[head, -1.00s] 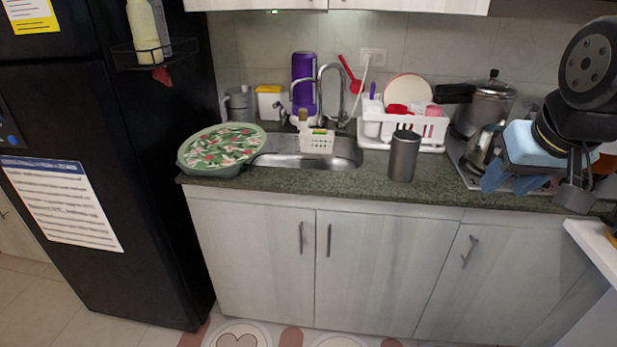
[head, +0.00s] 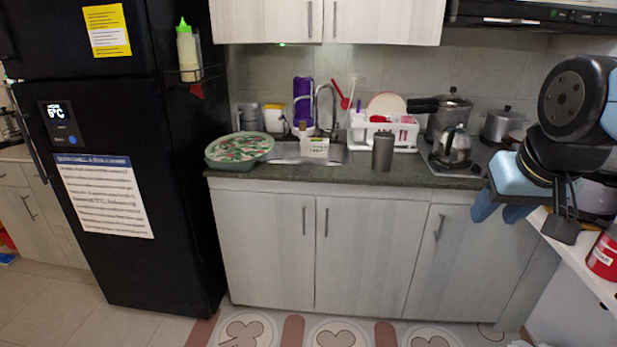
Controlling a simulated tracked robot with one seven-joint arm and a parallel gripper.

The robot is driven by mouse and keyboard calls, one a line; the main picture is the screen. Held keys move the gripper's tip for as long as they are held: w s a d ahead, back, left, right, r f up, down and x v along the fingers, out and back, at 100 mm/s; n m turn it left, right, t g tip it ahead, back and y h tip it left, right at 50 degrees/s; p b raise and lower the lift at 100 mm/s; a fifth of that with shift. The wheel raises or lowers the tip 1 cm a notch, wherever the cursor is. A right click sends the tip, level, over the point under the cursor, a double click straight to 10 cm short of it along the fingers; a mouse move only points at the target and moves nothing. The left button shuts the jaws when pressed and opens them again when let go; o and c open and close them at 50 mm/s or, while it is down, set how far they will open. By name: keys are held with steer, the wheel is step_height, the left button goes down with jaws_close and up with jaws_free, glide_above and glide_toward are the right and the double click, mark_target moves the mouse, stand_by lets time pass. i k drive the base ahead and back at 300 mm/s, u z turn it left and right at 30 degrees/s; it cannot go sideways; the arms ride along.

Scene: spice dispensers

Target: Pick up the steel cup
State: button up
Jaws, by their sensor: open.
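The steel cup (head: 382,154) is a tall, dark grey metal cylinder. It stands upright near the front edge of the green-black counter (head: 350,173), just right of the sink, with nothing touching its front. My gripper (head: 565,220) hangs at the right side of the view, at the end of my folded arm. It is open, and no object shows in it. It is well to the right of the cup and apart from it, nearer to the camera.
A white dish rack (head: 405,138) stands behind the cup, and a steel kettle (head: 453,146) stands to its right. A patterned green tray (head: 226,160) lies left of the sink (head: 290,152). A black fridge (head: 130,220) fills the left. A white ledge with a red can (head: 604,257) is at right. The floor ahead is clear.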

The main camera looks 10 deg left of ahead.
mark_target(384, 141)
steer(key=u, duration=0.4)
steer(key=i, duration=0.7)
steer(key=u, duration=0.5)
steer(key=i, duration=1.15)
steer(key=z, duration=0.35)
steer(key=k, duration=1.05)
steer(key=z, duration=0.35)
steer(key=i, duration=0.15)
steer(key=z, duration=0.75)
